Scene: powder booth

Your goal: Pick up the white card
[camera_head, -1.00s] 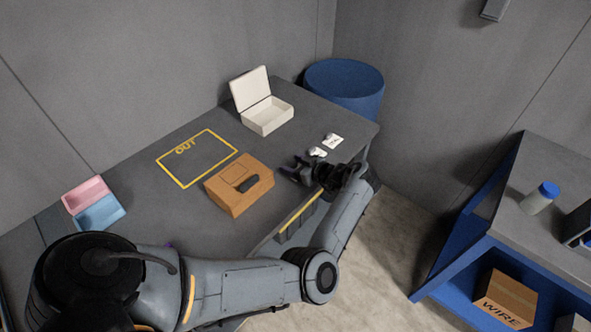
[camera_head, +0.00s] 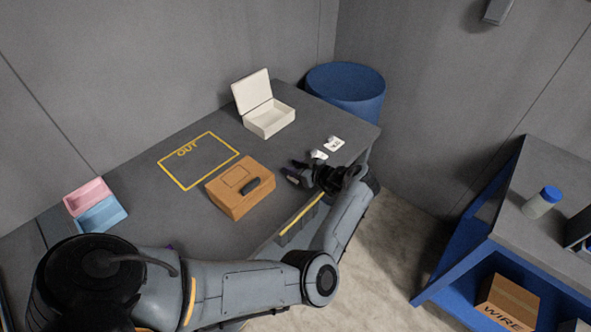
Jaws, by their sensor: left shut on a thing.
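A small white card (camera_head: 319,155) shows at the right end of the grey table, right against my left gripper (camera_head: 296,171). The gripper is low at the table's front right edge, with its dark fingers pointing left. It is shut on the white card, though the hand hides the grip and part of the card. Whether the card is clear of the tabletop I cannot tell. A second small white piece (camera_head: 334,143) with a dark mark lies just beyond it. My right gripper is not in view.
An orange-brown case (camera_head: 230,199) lies left of the gripper. An open white box (camera_head: 267,120) stands behind. A yellow outline marked OUT (camera_head: 210,133) encloses bare table. Pink (camera_head: 88,196) and blue (camera_head: 103,214) trays sit far left. A blue barrel (camera_head: 346,88) stands behind the table.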

